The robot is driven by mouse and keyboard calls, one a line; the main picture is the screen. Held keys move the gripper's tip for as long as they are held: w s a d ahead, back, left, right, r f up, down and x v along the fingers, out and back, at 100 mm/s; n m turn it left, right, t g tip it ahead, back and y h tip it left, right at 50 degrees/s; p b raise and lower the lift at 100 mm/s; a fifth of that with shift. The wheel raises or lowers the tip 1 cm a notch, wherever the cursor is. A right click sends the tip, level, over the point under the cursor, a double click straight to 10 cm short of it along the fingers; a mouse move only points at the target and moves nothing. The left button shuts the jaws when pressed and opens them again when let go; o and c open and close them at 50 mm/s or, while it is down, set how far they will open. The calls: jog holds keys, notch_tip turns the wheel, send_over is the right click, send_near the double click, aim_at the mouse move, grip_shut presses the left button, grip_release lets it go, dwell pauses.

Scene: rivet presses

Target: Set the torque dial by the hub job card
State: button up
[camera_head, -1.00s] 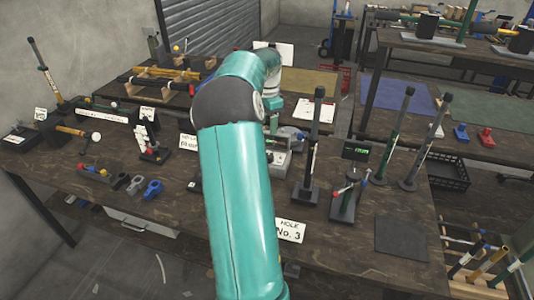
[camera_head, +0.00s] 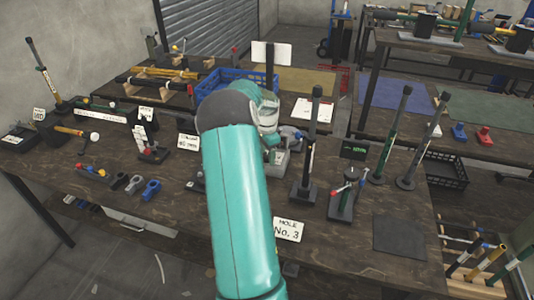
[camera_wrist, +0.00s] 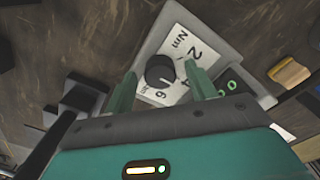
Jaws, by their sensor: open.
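The torque dial is a dark round knob (camera_wrist: 160,70) on a white scale plate marked Nm, 2, 4 and 6, on a grey box. Its white pointer line appears to lie between 4 and 6. In the head view the grey box (camera_head: 276,162) is partly hidden by my arm. My gripper (camera_wrist: 161,72) is open, with a finger on each side of the knob in the wrist view; I cannot tell whether they touch it. A white card (camera_head: 287,230) reading "HOLE No. 3" stands at the bench front. I cannot identify a hub job card.
A blue crate (camera_head: 237,80) is behind my arm. A dark mat (camera_head: 399,236) lies at the right. Small coloured parts (camera_head: 135,184) lie left.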

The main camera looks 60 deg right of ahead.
jog(key=shift+f, duration=0.1)
jog(key=shift+c, duration=0.3)
jog(key=c, duration=0.9)
jog(key=shift+c, duration=0.2)
jog(key=shift+n, duration=0.4)
jog(key=n, duration=0.5)
jog(key=shift+n, duration=0.3)
jog(key=n, duration=0.5)
jog(key=shift+n, duration=0.3)
jog(key=o, duration=1)
